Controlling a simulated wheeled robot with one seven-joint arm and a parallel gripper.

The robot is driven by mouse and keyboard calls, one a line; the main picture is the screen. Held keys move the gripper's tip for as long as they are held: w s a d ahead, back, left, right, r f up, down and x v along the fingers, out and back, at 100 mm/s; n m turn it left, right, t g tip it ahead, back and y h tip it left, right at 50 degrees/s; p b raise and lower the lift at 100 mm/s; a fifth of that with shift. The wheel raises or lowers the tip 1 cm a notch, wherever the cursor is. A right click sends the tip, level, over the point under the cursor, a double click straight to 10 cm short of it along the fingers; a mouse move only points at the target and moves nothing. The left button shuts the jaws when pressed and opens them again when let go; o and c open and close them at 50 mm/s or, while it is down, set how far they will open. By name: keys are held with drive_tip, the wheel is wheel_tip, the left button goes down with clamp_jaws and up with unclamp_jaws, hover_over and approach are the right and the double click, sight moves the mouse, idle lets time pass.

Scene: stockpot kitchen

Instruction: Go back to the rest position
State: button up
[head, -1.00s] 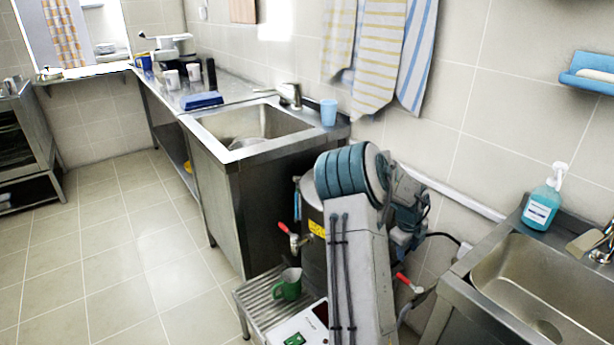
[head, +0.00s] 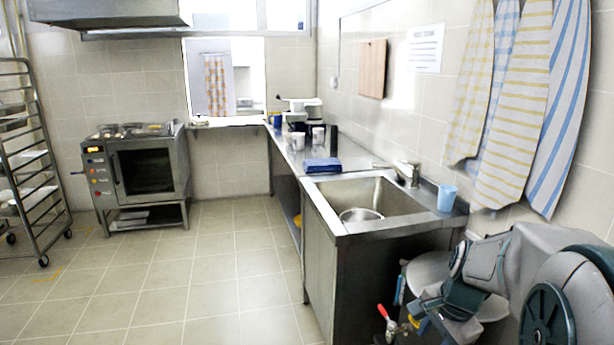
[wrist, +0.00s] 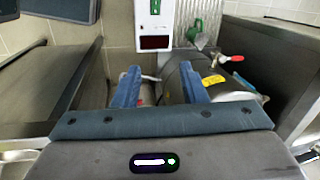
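My gripper (wrist: 160,88) shows in the wrist view with its two blue fingers apart. Nothing is seen held between them. Below and beyond the fingers is a steel boiler (wrist: 228,86) with a yellow label and a red-handled tap (wrist: 228,59). In the head view my folded arm fills the lower right, over the boiler (head: 428,270), and the fingertips are hard to make out there.
A steel sink unit (head: 330,270) stands left of my arm, with a blue cup (head: 447,198) at its corner. Towels (head: 515,110) hang on the right wall. An oven (head: 145,175) and a rack (head: 30,160) stand at the far left. The tiled floor (head: 200,280) is clear.

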drive_tip(key=s+a+r+n+p, duration=0.1)
drive_tip(key=s+a+r+n, duration=0.2)
drive_tip(key=s+a+n, duration=0.2)
drive_tip(key=s+a+r+n+h+p, duration=0.1)
drive_tip(key=s+a+r+n, duration=0.3)
drive_tip(key=s+n, duration=0.4)
drive_tip(key=shift+a+n+t+p, duration=0.3)
drive_tip(key=shift+a+p, duration=0.35)
drive_tip(key=shift+p, duration=0.15)
drive_tip(key=shift+w+r, duration=0.1)
drive_tip(key=w+d+f+n+g+h, duration=0.1)
drive_tip(key=w+d+f, duration=0.2)
drive_tip(key=w+d, duration=0.3)
drive_tip(key=w+d+f+h+b, duration=0.1)
drive_tip(key=w+d+f, duration=0.2)
drive_tip(key=w+d, duration=0.3)
drive_tip(key=w+d+f+n+g+h, duration=0.1)
drive_tip(key=w+d+f, duration=0.2)
drive_tip(key=w+d, duration=0.3)
drive_tip(key=w+d+f+b, duration=0.1)
drive_tip(key=d+f, duration=2)
drive_tip(key=shift+n+y, duration=0.4)
drive_tip(key=x, duration=1.3)
drive_tip(key=shift+d, duration=0.15)
